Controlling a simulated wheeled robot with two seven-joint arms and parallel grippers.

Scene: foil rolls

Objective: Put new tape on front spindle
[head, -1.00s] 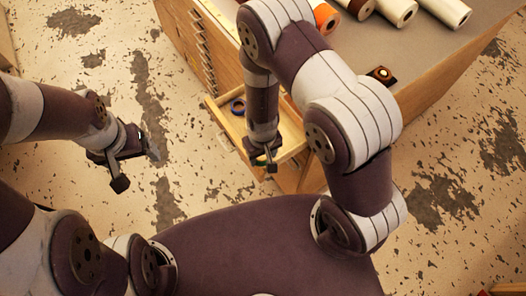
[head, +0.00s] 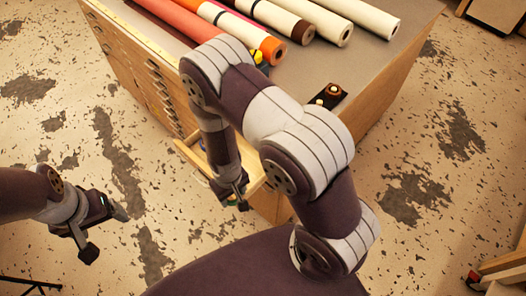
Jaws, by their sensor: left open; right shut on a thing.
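A small black holder (head: 329,96) on the cabinet top carries two short posts, the rear one with a brown ring around it and the front one pale and bare-looking. My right gripper (head: 234,196) points down over the open wooden drawer at the cabinet's front. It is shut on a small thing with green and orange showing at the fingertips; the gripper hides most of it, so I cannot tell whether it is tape. My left gripper (head: 104,222) is open and empty over the floor at the left, away from the cabinet.
Several foil rolls (head: 365,14) lie across the back of the grey cabinet top (head: 385,70). A yellow and black item (head: 258,57) sits beside an orange-ended roll. The open drawer (head: 188,152) juts out, partly hidden by my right arm.

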